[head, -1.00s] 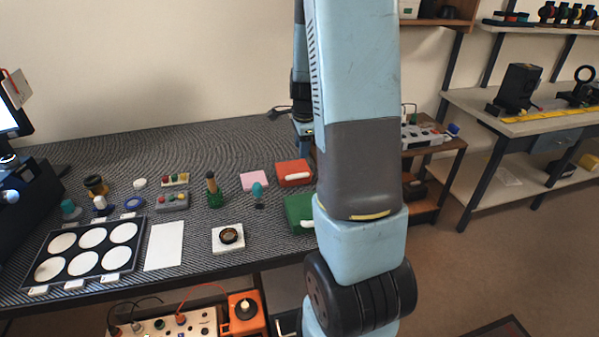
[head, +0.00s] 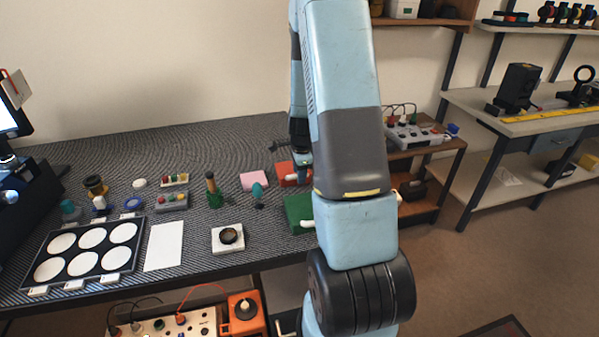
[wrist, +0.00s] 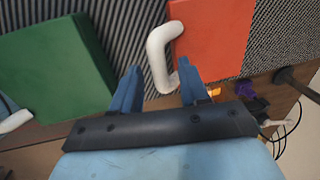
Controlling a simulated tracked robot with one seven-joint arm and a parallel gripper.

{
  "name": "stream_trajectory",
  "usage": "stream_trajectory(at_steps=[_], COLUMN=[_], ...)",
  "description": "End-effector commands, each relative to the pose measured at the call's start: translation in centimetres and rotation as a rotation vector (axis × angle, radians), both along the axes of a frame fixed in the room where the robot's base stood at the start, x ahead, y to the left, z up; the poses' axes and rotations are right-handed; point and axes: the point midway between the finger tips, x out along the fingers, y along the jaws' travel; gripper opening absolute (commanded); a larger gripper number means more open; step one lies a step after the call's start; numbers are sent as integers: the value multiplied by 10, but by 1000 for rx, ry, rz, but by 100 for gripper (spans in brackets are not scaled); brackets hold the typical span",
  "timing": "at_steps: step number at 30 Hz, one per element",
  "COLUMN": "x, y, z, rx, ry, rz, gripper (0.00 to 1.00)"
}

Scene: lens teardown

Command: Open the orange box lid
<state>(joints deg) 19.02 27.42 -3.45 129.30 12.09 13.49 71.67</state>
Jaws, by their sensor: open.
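The orange-red box (head: 284,170) stands at the back right of the bench in the head view, partly hidden by my arm's end. In the wrist view its lid (wrist: 215,38) shows from above and looks shut, with a white loop handle (wrist: 157,50) at its left edge. My gripper (wrist: 158,66) is open, and its two blue fingers lie on either side of the handle in the picture. I cannot tell whether the fingers touch it. In the head view my gripper is small and low over the box, its fingertips unclear.
A green box (wrist: 50,68) with a white handle lies just left in the wrist view; it is also in the head view (head: 297,210). A pink pad (head: 254,180) and a teal-topped tool (head: 257,192) lie nearby. Cables hang past the bench edge.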

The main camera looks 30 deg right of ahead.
Motion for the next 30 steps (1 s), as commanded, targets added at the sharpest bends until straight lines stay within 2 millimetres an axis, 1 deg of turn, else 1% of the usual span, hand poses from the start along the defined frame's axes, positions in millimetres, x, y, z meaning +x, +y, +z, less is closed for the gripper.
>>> stream_trajectory(at_steps=[7, 18, 21, 30], x=[0, 0, 0, 0], y=[0, 0, 0, 0], z=[0, 0, 0, 0], rx=[0, 0, 0, 0], ry=[0, 0, -1, -1], rz=[0, 0, 0, 0], gripper=[43, 8, 0, 0])
